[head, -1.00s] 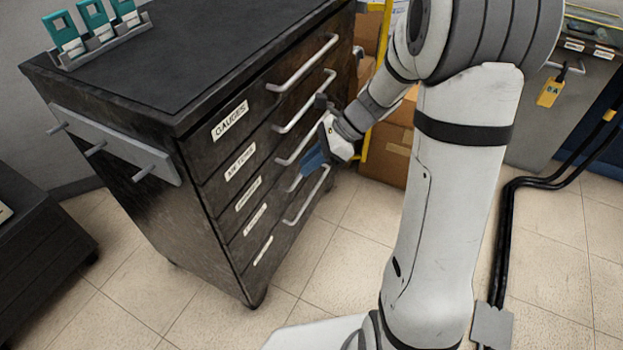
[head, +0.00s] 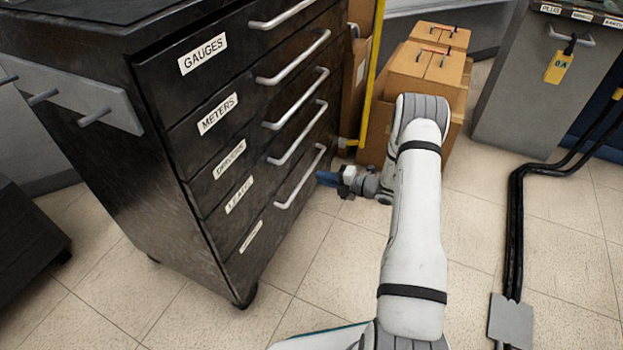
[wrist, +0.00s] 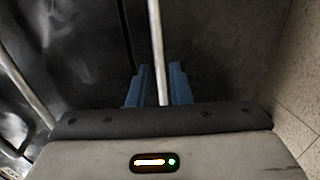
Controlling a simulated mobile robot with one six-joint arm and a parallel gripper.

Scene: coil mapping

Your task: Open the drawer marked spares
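The black cabinet (head: 120,190) has a column of labelled drawers. The bottom drawer's label (head: 251,237) is too small to read; those above include GAUGES, METERS and LEADS, and none legibly says spares. The bottom drawer's bar handle (head: 298,182) is near my gripper (head: 326,179), which reaches in from the right at its far end. In the wrist view, a bar handle (wrist: 156,45) runs between the two blue fingers of my gripper (wrist: 160,85). The fingers stand apart on either side of it, with a gap at the left finger. All visible drawers look closed.
Cardboard boxes (head: 425,70) and a yellow post (head: 372,75) stand behind my arm. A grey cabinet (head: 515,95) with a yellow tag (head: 560,68) is at the right. Black cables (head: 515,220) run along the floor there. The tiled floor before the drawers is clear.

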